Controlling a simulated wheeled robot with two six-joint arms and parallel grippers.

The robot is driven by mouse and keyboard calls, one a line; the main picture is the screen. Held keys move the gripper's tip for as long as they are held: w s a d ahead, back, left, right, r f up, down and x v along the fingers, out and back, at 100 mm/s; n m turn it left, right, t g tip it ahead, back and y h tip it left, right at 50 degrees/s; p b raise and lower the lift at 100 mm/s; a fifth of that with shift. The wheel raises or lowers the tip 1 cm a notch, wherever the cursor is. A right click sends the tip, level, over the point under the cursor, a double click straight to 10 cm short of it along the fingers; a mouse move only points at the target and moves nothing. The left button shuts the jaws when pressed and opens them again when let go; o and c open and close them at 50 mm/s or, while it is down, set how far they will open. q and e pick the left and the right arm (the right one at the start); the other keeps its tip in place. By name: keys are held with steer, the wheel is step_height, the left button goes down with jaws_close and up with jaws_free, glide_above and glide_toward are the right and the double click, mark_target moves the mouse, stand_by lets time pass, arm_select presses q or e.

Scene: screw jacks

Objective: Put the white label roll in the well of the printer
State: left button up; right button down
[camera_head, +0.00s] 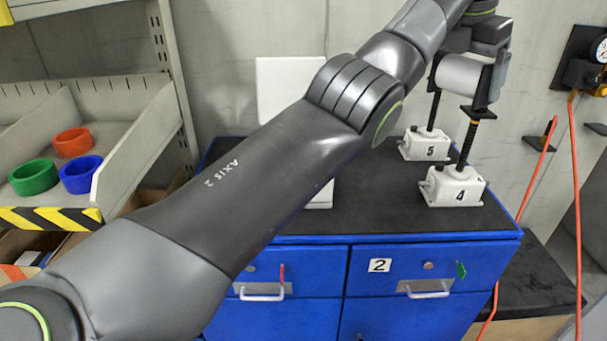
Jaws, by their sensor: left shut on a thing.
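My left gripper (468,86) is at the upper right, high over the cabinet top and in front of the screw jacks. It is shut on a pale cylinder, which looks like the white label roll (460,74), held lengthwise across the picture. White parts that look like the printer (290,88) stand on the cabinet: an upright panel above my left arm and a low white edge below it. My arm hides the middle, so the well cannot be seen. My right gripper is not in view.
Screw jacks 4 (456,187) and 5 (426,145) stand on the blue cabinet's (480,222) dark top. A shelf at left holds a red ring (73,142), a green ring (33,177) and a blue ring (81,175). An orange hose (575,200) hangs at right.

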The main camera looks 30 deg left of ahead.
arm_select(q)
steer(key=a+f+n+y+b, duration=0.1)
steer(key=a+f+n, duration=0.4)
steer(key=a, duration=0.7)
steer(key=w+a+f+n+y, duration=0.1)
steer(key=a+f+n, duration=0.1)
steer(key=a+f, duration=0.8)
steer(key=a+f+n+y+b, duration=0.1)
steer(key=a+f+n, duration=0.3)
steer(key=a, duration=1)
steer(key=p+x, duration=0.1)
steer(key=x, duration=0.2)
steer(key=s+p+x, duration=0.1)
steer(key=x, duration=0.2)
steer(key=shift+s+a+f, duration=0.2)
step_height(320, 180, down, 3)
steer(key=shift+f+p, duration=0.2)
steer(key=shift+p, duration=0.65)
steer(key=shift+f, duration=0.55)
steer(key=shift+f, duration=0.15)
steer(key=o, duration=0.9)
steer(key=shift+c, duration=0.2)
